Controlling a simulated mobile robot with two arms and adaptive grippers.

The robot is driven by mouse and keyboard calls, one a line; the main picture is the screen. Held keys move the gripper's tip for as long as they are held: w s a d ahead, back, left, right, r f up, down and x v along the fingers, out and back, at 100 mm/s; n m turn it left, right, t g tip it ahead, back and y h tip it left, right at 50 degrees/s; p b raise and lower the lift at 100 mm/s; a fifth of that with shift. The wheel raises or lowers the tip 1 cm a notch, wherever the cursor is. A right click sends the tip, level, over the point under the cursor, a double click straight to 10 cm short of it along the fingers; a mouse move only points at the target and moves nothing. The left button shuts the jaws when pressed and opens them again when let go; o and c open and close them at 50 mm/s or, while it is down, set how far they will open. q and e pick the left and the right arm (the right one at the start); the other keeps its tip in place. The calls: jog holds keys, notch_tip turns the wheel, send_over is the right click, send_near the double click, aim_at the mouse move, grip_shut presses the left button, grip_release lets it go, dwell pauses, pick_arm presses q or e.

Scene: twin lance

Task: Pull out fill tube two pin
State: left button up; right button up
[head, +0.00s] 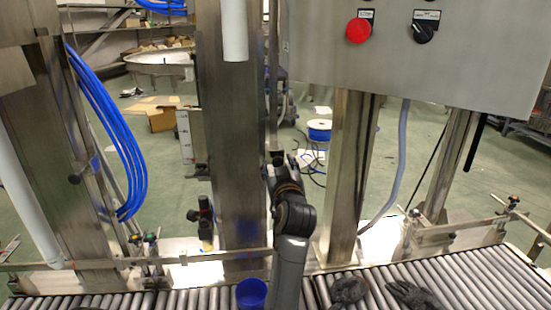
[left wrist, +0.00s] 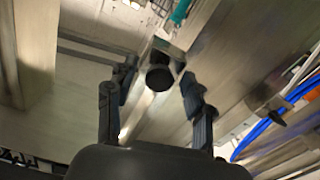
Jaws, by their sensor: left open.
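A dark round knob (left wrist: 160,78), which looks like the pin, sits on a metal bracket in the left wrist view. My left gripper (left wrist: 156,72) is open, with one finger on each side of the knob and gaps visible between. In the head view my left gripper (head: 274,168) is at the right edge of the middle steel column (head: 231,130). The knob cannot be made out there behind my arm. White tubes hang at the top of the middle column (head: 234,30) and at the left (head: 30,210). My right gripper does not show.
A roller conveyor (head: 470,280) runs along the front, with a blue cup (head: 252,293) and black gloves (head: 415,296) on it. A control box (head: 400,60) with a red button hangs at upper right. Blue hoses (head: 112,130) run down the left column. Rails and clamps line the conveyor.

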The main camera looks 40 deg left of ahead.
pick_arm(q)
jog(key=shift+w+a, duration=0.25)
jog(key=shift+a, duration=0.05)
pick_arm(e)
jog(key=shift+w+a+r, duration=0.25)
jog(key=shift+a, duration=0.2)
pick_arm(q)
grip_shut()
jog(key=shift+v, duration=1.2)
jog(key=shift+d, duration=0.1)
grip_release()
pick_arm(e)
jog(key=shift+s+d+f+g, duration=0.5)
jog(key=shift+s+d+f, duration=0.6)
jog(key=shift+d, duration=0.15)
